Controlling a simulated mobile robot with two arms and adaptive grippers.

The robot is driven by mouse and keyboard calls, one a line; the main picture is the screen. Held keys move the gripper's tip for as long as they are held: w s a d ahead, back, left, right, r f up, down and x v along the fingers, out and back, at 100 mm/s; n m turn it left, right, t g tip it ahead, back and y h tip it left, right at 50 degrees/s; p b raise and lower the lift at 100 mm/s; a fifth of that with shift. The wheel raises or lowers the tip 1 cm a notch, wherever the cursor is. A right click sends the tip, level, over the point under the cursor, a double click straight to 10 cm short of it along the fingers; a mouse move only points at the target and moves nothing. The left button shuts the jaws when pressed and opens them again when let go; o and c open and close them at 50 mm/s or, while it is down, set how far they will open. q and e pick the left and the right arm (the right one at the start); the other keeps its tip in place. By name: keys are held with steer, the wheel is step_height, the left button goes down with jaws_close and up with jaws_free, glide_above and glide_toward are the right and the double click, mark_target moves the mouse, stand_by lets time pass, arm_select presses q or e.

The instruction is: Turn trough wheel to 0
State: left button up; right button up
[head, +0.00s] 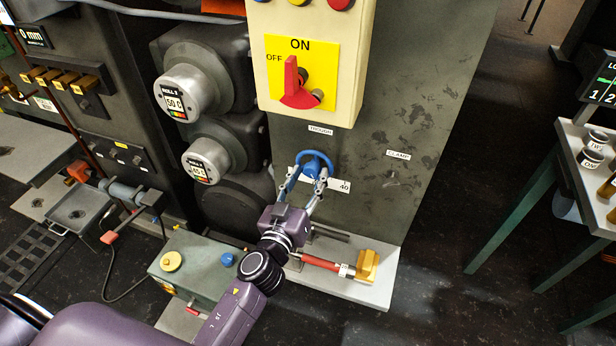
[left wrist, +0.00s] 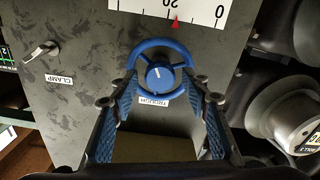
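The blue trough wheel (head: 318,160) is on the front of the grey machine panel, under the TROUGH label (head: 320,131). It also shows in the left wrist view (left wrist: 160,75), with a round hub and spokes. A white scale (left wrist: 205,10) beside it shows 20 and 0, and a red pointer (left wrist: 176,20) stands close to 20, slightly on the 0 side. My left gripper (head: 307,174) is at the wheel, its spread fingers on opposite sides of the hub, overlapping the rim in the left wrist view (left wrist: 160,88). Contact with the rim cannot be told. My right gripper is out of view.
A yellow ON/OFF switch box (head: 302,72) hangs above the wheel. A clamp knob (head: 391,179) is to its right. A red-handled tool (head: 325,263) lies on the ledge below. A green control box (head: 197,265) stands at lower left. A table (head: 575,150) is far right.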

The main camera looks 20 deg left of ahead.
arm_select(q)
steer(key=c, duration=0.9)
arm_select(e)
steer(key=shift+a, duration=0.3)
arm_select(q)
steer(key=shift+m, duration=0.3)
